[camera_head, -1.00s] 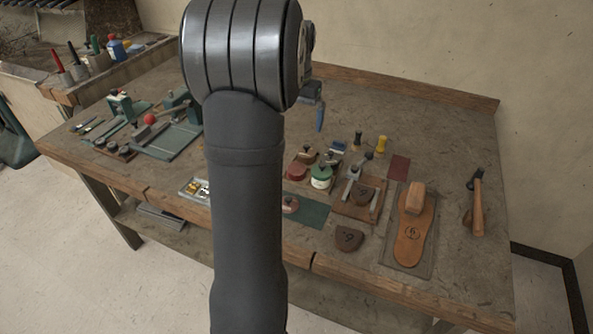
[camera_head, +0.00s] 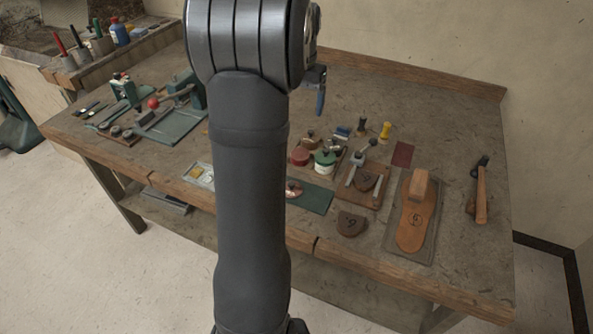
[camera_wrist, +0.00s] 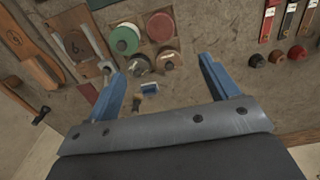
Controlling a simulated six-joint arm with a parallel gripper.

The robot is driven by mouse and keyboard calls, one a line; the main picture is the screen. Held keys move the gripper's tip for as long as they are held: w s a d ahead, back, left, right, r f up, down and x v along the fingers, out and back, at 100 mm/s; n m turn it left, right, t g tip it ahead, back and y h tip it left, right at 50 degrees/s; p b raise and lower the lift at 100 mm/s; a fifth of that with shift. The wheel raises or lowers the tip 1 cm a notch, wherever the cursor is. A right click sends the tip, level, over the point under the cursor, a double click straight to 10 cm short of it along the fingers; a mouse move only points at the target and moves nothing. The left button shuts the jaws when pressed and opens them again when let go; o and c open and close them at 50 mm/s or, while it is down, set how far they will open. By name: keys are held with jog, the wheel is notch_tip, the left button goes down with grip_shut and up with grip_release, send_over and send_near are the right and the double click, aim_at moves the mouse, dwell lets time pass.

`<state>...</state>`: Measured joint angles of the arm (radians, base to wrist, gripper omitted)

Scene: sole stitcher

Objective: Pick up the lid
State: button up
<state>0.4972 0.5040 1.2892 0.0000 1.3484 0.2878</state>
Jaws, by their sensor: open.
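Several round pieces stand close together near the bench's middle. They are a green-topped white jar (camera_head: 324,160), a red round piece (camera_head: 300,156) and a tan piece with a dark knob (camera_head: 309,141). In the wrist view the green top (camera_wrist: 125,39), the red disc (camera_wrist: 160,26) and a brownish knobbed disc (camera_wrist: 168,61) lie between and beyond my fingers. A reddish knobbed disc (camera_head: 292,189) lies at the edge of a green mat. I cannot tell which is the lid. My gripper (camera_wrist: 161,69) is open and empty, above the bench behind these pieces; my arm hides most of it in the head view.
Left of the arm are a green press-like tool (camera_head: 124,89) and a red ball (camera_head: 153,103). To the right are a sole (camera_head: 411,228) on a board, a dark heel piece (camera_head: 351,223) and a hammer (camera_head: 481,193). Bare bench (camera_head: 440,120) lies at the back right.

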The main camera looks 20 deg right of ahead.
jog(key=s+a+f+m+h, duration=0.1)
jog(key=s+a+m+h, duration=0.1)
jog(key=s+a+m, duration=0.4)
jog(key=s+a+f+m+h, duration=0.2)
jog(key=s+a+m, duration=0.15)
jog(key=a, duration=0.55)
jog(key=shift+n, duration=0.25)
jog(key=x, duration=0.7)
jog(key=d+x, duration=0.1)
jog(key=x, duration=0.3)
jog(key=shift+s+d+x, duration=0.1)
jog(key=shift+d+x, duration=0.15)
jog(key=shift+x, duration=1.15)
jog(key=shift+s+d+x, duration=0.1)
jog(key=shift+d+x, duration=0.1)
jog(key=shift+x, duration=1.2)
jog(key=shift+r, duration=0.15)
jog(key=shift+c, duration=0.2)
jog(key=c, duration=1)
